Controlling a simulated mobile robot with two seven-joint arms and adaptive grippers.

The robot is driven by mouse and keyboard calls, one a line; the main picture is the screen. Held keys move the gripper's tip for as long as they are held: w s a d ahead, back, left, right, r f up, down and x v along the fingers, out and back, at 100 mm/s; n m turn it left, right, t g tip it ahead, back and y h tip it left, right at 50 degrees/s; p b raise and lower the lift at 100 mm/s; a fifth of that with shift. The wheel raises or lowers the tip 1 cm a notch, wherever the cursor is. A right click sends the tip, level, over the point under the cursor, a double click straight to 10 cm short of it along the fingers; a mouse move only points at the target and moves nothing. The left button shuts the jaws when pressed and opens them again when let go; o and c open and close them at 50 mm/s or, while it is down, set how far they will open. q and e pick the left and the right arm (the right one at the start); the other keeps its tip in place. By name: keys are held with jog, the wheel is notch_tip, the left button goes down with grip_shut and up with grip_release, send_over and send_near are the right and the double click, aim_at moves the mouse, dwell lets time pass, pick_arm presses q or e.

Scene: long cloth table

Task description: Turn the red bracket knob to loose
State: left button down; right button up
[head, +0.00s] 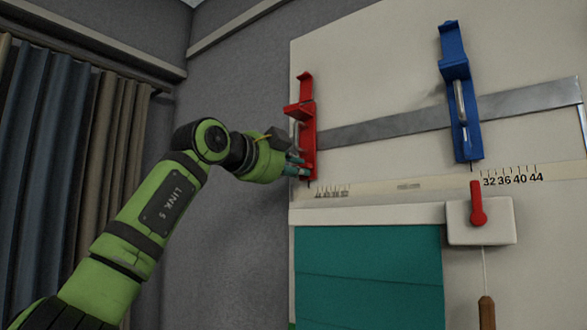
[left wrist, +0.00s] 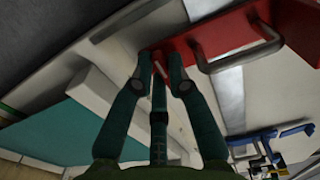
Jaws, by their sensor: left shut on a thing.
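The red bracket (head: 307,130) sits upright at the left end of a metal rail on the pale board. In the left wrist view the red bracket (left wrist: 205,42) runs across the top, with a grey bent handle on it. My left gripper (head: 297,167) is at the bracket's lower left side in the head view. In the left wrist view its fingers (left wrist: 161,80) are drawn together at the bracket's near end, shut on the knob there. The fingers mostly hide the knob, so its turn position cannot be told. My right gripper is not in view.
The metal rail (head: 390,128) runs right to a blue bracket (head: 460,95). Below are a number strip (head: 407,184), a white box (head: 495,230) with a red lever (head: 477,205), a teal cloth (head: 368,275) and a hanging brown handle (head: 486,312). Curtains (head: 60,110) hang at left.

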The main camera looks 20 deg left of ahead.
pick_arm(q)
jog(key=shift+r, duration=0.1)
jog(key=c, duration=1.2)
grip_release()
jog(key=shift+w, duration=0.1)
